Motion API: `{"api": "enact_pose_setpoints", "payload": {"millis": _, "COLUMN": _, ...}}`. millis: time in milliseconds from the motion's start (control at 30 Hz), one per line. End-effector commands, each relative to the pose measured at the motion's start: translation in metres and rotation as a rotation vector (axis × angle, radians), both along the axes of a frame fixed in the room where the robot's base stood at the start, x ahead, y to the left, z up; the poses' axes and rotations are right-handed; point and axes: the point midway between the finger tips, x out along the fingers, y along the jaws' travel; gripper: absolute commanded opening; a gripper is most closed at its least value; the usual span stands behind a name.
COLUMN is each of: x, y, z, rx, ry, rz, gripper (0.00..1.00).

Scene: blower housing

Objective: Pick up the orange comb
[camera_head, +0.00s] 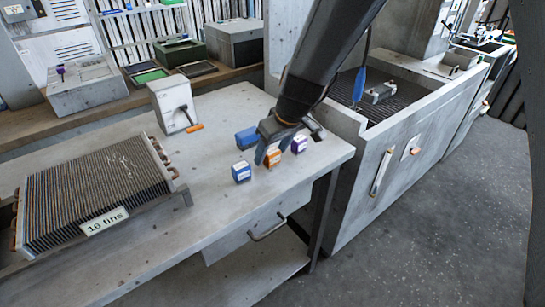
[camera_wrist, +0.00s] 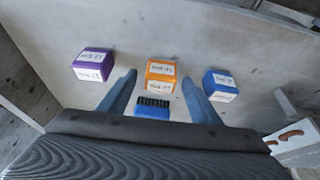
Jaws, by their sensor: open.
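The orange comb (camera_head: 273,160) is a small orange block with white labels on the grey bench. It stands between a purple block (camera_head: 299,144) and a blue block (camera_head: 241,172). My gripper (camera_head: 270,151) is open above and around the orange comb. In the wrist view the orange comb (camera_wrist: 161,76) shows between the two blue fingers, with gaps on both sides. The purple block (camera_wrist: 93,64) is outside the left finger and the blue block (camera_wrist: 220,84) outside the right one. I cannot tell the fingers' height over the bench.
A blue piece with dark bristles (camera_wrist: 153,108) lies between the fingers, nearer the palm. A finned coil (camera_head: 95,190) marked "16 fins" occupies the bench's left. A white box with an orange-handled lever (camera_head: 172,105) stands behind. The front bench edge is close on the right.

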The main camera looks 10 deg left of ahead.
Motion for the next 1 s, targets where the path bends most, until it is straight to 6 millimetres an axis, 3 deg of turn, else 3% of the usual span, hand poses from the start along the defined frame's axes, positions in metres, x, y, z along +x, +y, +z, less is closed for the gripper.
{"api": "enact_pose_setpoints", "payload": {"millis": 333, "x": 0.001, "y": 0.001, "z": -0.005, "rx": -0.001, "ry": 0.0, "rz": 0.001, "gripper": 0.56}}
{"api": "enact_pose_setpoints", "payload": {"millis": 600, "x": 0.001, "y": 0.001, "z": -0.005, "rx": -0.001, "ry": 0.001, "rz": 0.0, "gripper": 0.12}}
{"api": "enact_pose_setpoints", "payload": {"millis": 867, "x": 0.002, "y": 0.001, "z": -0.002, "rx": 0.0, "ry": -0.001, "rz": 0.0, "gripper": 0.12}}
{"api": "enact_pose_setpoints", "payload": {"millis": 1000, "x": 0.002, "y": 0.002, "z": 0.014, "rx": 0.002, "ry": -0.002, "rz": 0.001, "gripper": 0.12}}
